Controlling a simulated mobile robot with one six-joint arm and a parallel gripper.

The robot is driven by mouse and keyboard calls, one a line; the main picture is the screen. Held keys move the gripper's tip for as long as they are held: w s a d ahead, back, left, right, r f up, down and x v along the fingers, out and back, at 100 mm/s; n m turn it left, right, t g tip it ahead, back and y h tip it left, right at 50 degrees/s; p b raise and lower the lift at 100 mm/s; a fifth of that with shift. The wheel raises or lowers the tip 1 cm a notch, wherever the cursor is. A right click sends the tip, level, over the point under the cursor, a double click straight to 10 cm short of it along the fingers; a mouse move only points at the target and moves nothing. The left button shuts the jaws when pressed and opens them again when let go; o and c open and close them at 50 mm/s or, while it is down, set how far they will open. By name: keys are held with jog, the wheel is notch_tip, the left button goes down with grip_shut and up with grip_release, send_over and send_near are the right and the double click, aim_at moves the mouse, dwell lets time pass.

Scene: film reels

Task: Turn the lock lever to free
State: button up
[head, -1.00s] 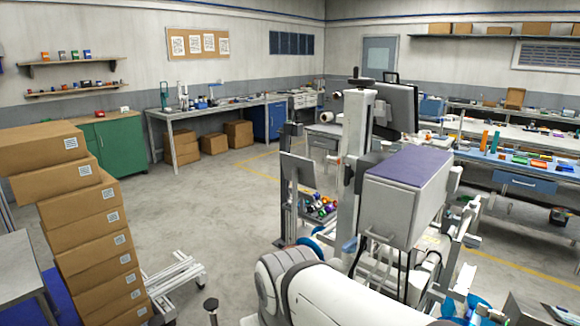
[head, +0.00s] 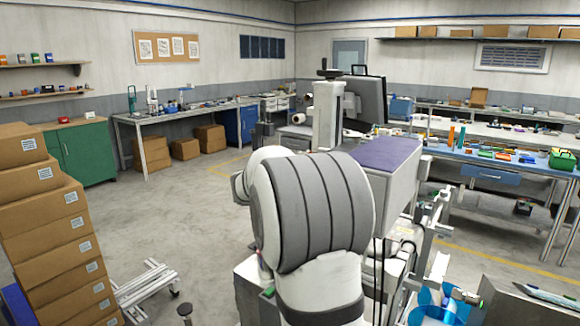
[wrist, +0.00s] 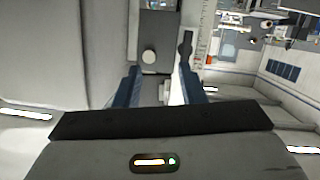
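In the wrist view the two blue fingers of my gripper (wrist: 159,70) stand apart, with a gap between them. Past the fingertips is a grey fixture with a pale round knob (wrist: 149,57). A dark, narrow lever-like part (wrist: 185,45) stands upright at the right fingertip, beside a scale strip (wrist: 203,40); I cannot tell whether it touches the finger or whether it is the lock lever. The lever cannot be made out there.
A grey case with a purple top (head: 385,155) stands right beside my arm, near a monitor (head: 367,100). Stacked cardboard boxes (head: 55,245) stand at the left, with a low metal frame (head: 150,285) by them. Open floor (head: 200,215) lies between.

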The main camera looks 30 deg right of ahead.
jog(key=w+d+r+m+t+h+p, duration=0.1)
jog(key=w+d+t+h+p, duration=0.1)
jog(key=w+d, duration=0.7)
jog(key=shift+w+d+p, duration=0.15)
jog(key=shift+d+p, duration=0.25)
jog(key=shift+d, duration=0.7)
jog(key=shift+c, duration=0.4)
grip_shut()
